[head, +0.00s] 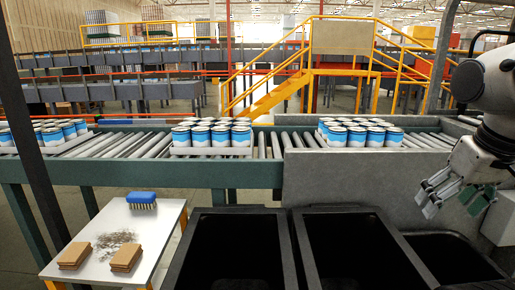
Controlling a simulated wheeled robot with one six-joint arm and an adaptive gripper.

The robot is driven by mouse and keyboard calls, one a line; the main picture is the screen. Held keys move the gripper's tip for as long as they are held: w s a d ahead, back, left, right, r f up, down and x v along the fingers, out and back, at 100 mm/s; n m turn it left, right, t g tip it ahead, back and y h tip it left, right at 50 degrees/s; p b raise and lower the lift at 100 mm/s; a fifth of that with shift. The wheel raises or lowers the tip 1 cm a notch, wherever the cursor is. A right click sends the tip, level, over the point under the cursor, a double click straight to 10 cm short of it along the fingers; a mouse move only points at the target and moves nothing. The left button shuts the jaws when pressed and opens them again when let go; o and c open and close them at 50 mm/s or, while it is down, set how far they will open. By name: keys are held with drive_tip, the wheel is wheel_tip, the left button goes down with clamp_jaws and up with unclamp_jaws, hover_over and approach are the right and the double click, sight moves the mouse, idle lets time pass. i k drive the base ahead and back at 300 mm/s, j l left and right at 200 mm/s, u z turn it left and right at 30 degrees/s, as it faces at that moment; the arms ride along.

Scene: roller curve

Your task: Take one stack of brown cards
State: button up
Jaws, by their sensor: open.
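Two stacks of brown cards lie on a small white table (144,222) at the lower left in the head view. One stack (74,255) is at the table's left front. The other stack (126,257) is just right of it, with a gap between them. My gripper (455,201) hangs at the right side of the view, beside a grey panel. It is open and empty, far to the right of both stacks.
A blue brush (141,200) and a dark pile of debris (116,242) are on the white table. Black bins (237,215) stand between the table and my gripper. Behind them, a roller conveyor (265,144) carries trays of blue-and-white cans (212,134). A dark post (38,165) rises at the left.

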sight(123, 260)
drive_tip(key=k+j, duration=0.1)
drive_tip(key=k, duration=0.35)
drive_tip(key=k+j, duration=0.15)
drive_tip(key=k, duration=0.3)
